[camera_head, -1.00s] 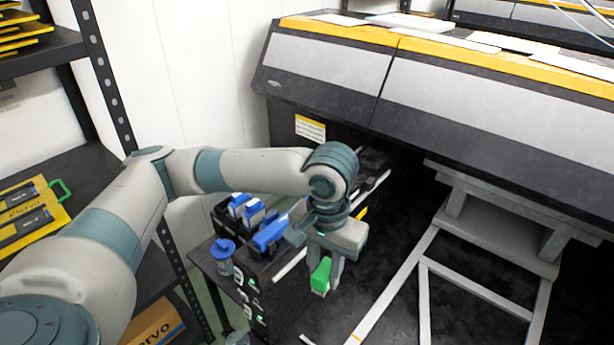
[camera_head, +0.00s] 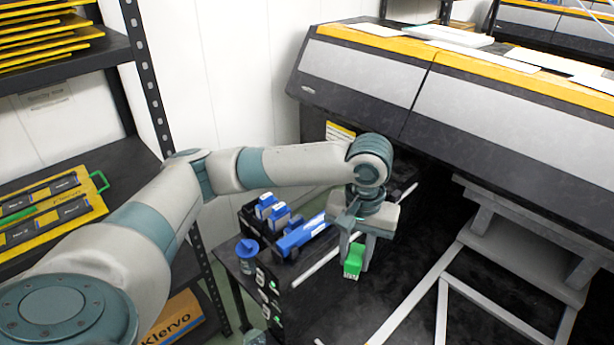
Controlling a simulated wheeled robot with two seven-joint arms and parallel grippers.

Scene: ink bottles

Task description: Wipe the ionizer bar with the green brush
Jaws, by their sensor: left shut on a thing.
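My left gripper (camera_head: 355,258) is shut on the green brush (camera_head: 353,263) and points down. The brush hangs between the fingers, apart from the black cabinet's side. I cannot clearly pick out the ionizer bar; a thin pale bar (camera_head: 316,262) lies along the edge of the black ink station, left of the brush. My right gripper is not in view.
A large grey and black printer (camera_head: 515,105) with a yellow stripe fills the right. Blue ink bottles (camera_head: 265,205) stand on the black station, with a blue-capped bottle (camera_head: 247,255) at its left. Black shelving (camera_head: 60,145) holds yellow trays at the left.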

